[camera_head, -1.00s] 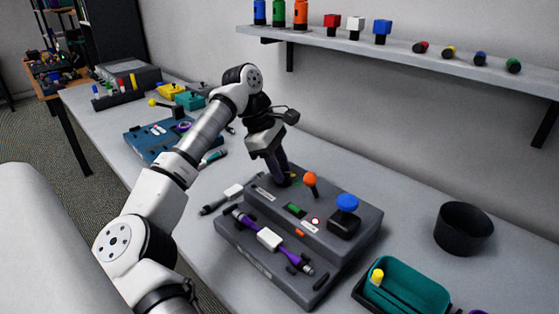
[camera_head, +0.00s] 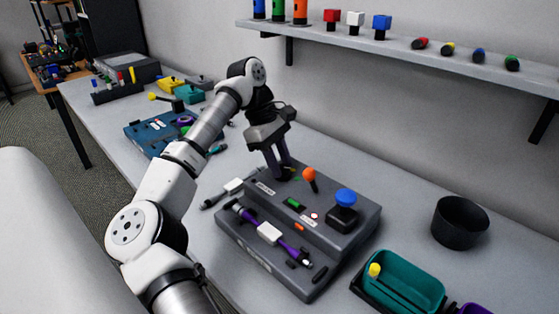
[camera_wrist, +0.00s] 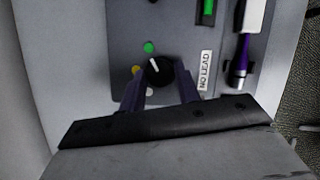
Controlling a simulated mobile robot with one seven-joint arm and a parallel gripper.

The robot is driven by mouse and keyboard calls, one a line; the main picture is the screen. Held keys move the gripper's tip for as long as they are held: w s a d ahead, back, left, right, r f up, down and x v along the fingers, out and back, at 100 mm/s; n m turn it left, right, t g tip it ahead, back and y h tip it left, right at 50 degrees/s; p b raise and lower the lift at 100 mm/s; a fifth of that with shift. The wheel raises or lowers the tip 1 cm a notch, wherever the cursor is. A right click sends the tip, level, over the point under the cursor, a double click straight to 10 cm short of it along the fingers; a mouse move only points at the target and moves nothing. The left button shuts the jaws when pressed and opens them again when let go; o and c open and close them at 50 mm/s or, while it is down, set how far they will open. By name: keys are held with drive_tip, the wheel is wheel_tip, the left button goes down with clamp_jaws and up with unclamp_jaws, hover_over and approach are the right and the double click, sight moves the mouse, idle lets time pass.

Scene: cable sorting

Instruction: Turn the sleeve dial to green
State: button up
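The sleeve dial (camera_wrist: 160,72) is a black round knob with a white pointer line, on the grey console (camera_head: 345,252). In the wrist view a green dot (camera_wrist: 149,47), a yellow-orange dot (camera_wrist: 136,69) and a whitish dot (camera_wrist: 150,92) lie along its left side. The pointer tilts up and slightly left, roughly toward the green dot. My gripper (camera_wrist: 161,80) has its two purple fingers apart, one on each side of the dial, with gaps visible. In the head view my gripper (camera_head: 283,172) is at the console's back left corner and hides the dial.
An orange-knobbed lever (camera_head: 309,174) and a blue mushroom button (camera_head: 345,197) stand on the console right of my gripper. A purple cable with a white block (camera_head: 270,233) lies in front. A black cup (camera_head: 460,223) and a teal bin (camera_head: 412,283) are at right.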

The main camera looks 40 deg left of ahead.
drive_tip(key=o, duration=0.4)
drive_tip(key=shift+p+v, duration=1.4)
drive_tip(key=shift+v, duration=5.55)
drive_tip(key=shift+d, duration=0.1)
